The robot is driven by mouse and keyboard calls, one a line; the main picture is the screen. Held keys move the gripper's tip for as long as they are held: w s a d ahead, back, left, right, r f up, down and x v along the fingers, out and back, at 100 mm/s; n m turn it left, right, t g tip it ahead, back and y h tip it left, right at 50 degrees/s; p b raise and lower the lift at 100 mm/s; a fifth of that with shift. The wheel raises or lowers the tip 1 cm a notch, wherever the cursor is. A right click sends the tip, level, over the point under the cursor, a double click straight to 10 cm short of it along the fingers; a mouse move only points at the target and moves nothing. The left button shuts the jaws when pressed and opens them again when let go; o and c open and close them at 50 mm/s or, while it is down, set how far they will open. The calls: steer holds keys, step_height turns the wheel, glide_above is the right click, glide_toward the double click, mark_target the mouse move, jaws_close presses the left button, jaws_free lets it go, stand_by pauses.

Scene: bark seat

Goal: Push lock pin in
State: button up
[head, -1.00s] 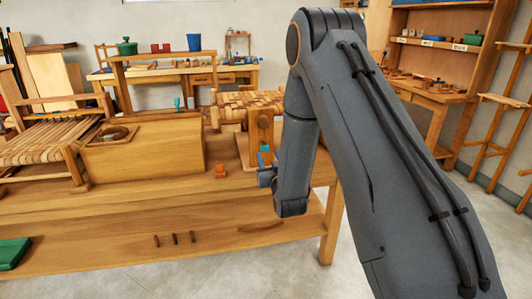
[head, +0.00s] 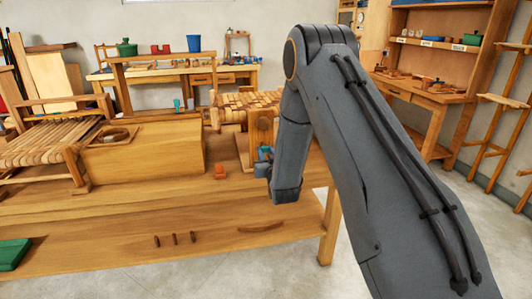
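An upright wooden post (head: 263,127) with a round hole stands on a small base near the right end of the workbench. A small teal piece (head: 265,151) shows low on the post; it may be the lock pin, but it is too small to be sure or to tell how far in it sits. My gripper (head: 263,167) is at the post's lower front, close to the teal piece. My wrist hides part of it, and I cannot see whether its fingers are open or touching anything.
The workbench (head: 120,215) holds a large wooden box (head: 160,155), a small orange block (head: 220,172) and a woven seat (head: 45,150) at left. Another woven seat (head: 245,103) is behind the post.

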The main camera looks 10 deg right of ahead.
mark_target(265, 151)
steer(key=shift+w+b, duration=0.95)
steer(key=shift+w, duration=0.4)
jaws_close()
steer(key=shift+r, duration=0.15)
steer(key=o, duration=1.1)
jaws_free()
steer(key=shift+w, duration=0.15)
steer(key=shift+s+b, duration=0.45)
steer(key=shift+s, duration=3.5)
